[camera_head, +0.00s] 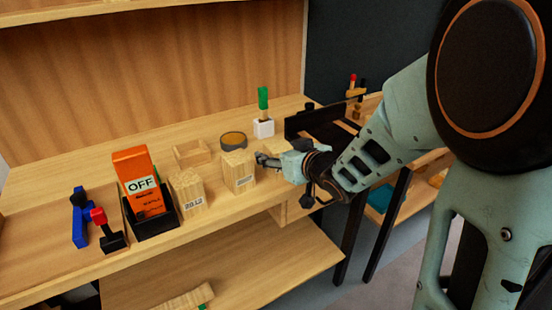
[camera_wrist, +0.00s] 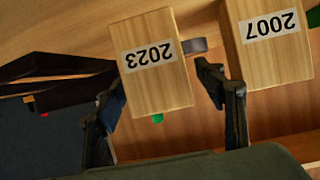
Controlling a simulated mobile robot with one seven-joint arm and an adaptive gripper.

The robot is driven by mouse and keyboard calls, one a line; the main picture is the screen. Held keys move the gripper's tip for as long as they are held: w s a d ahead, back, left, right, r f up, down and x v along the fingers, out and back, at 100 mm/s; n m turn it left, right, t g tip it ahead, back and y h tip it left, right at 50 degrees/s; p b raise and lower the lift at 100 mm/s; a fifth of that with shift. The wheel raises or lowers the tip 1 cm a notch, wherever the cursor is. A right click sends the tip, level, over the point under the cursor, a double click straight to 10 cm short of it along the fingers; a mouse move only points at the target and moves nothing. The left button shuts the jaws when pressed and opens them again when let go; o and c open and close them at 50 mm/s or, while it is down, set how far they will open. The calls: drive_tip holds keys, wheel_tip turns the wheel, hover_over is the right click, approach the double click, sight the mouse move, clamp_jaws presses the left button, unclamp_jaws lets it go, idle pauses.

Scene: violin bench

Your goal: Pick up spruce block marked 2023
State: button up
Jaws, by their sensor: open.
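The spruce block marked 2023 (camera_wrist: 155,85) is a pale wooden block with a white label, which reads upside down in the wrist view. In that view it lies between the two fingers of my open gripper (camera_wrist: 162,88). The left finger overlaps its edge and a gap shows at the right finger; I cannot tell whether either touches. In the head view my gripper (camera_head: 264,160) is at the shelf, and the top of this block (camera_head: 277,145) shows behind it, mostly hidden.
The block marked 2007 (camera_wrist: 272,50) stands close beside my right finger in the wrist view; it also shows in the head view (camera_head: 238,171). Another labelled block (camera_head: 187,193), an orange OFF box (camera_head: 138,172), a round tin (camera_head: 233,141) and a green-handled tool (camera_head: 263,99) share the bench.

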drive_tip(key=c, duration=1.3)
drive_tip(key=shift+c, duration=0.2)
drive_tip(key=shift+r, duration=0.15)
